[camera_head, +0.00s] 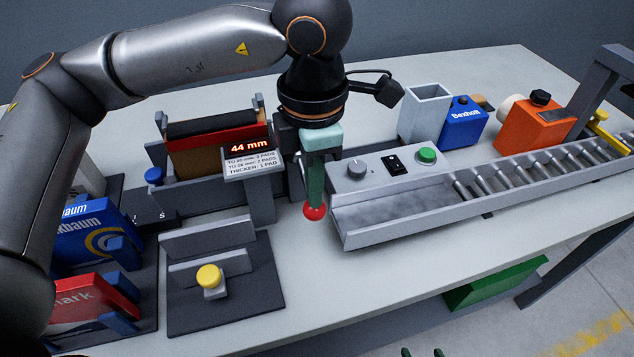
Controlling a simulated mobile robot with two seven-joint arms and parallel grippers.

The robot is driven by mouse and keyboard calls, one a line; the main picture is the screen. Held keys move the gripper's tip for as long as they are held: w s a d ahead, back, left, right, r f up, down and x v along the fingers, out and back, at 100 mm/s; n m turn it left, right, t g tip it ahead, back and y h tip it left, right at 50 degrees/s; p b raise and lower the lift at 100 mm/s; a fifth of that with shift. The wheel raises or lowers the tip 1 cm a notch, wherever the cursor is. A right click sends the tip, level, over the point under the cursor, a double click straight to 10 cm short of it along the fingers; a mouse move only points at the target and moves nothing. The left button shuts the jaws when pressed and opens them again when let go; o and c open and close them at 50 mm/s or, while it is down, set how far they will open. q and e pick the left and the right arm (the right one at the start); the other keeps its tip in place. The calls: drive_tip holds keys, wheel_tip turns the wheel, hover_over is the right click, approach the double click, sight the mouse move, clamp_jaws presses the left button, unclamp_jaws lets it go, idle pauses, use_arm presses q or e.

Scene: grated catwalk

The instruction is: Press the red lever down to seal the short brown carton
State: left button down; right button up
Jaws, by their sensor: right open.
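The red ball knob (315,211) of the lever hangs just left of the roller chute's near end. The lever's arm is mostly hidden behind my gripper. My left gripper (315,198) points down with its green fingers directly above the knob, at or almost touching it. One finger hides the other, so its opening is unclear. A brown carton (208,160) stands in the grey press frame, partly hidden by a red plate and dark bar above it. My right gripper (422,352) shows only its two green fingertips, spread apart, at the bottom edge.
A display (247,147) reads 44 mm. A panel with a knob and green button (427,155) adjoins the roller chute (400,210). A yellow-button fixture (209,276) and blue and red boxes stand at front left. Bare table lies before the chute.

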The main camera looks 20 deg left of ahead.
use_arm(q)
drive_tip(key=shift+r+p, duration=0.4)
drive_tip(key=shift+r, duration=0.8)
drive_tip(key=shift+r+p, duration=1.05)
drive_tip(key=shift+r, duration=0.3)
wheel_tip(320, 180, up, 8)
drive_tip(key=p, duration=0.4)
drive_tip(key=shift+f+p, duration=0.15)
drive_tip(key=shift+p, duration=0.2)
use_arm(e)
wheel_tip(320, 180, up, 6)
drive_tip(key=s+d, duration=0.1)
drive_tip(key=d, duration=0.1)
drive_tip(key=shift+s+d+f+m+h, duration=0.25)
drive_tip(key=shift+d+m+h, duration=0.05)
drive_tip(key=shift+d+h, duration=0.1)
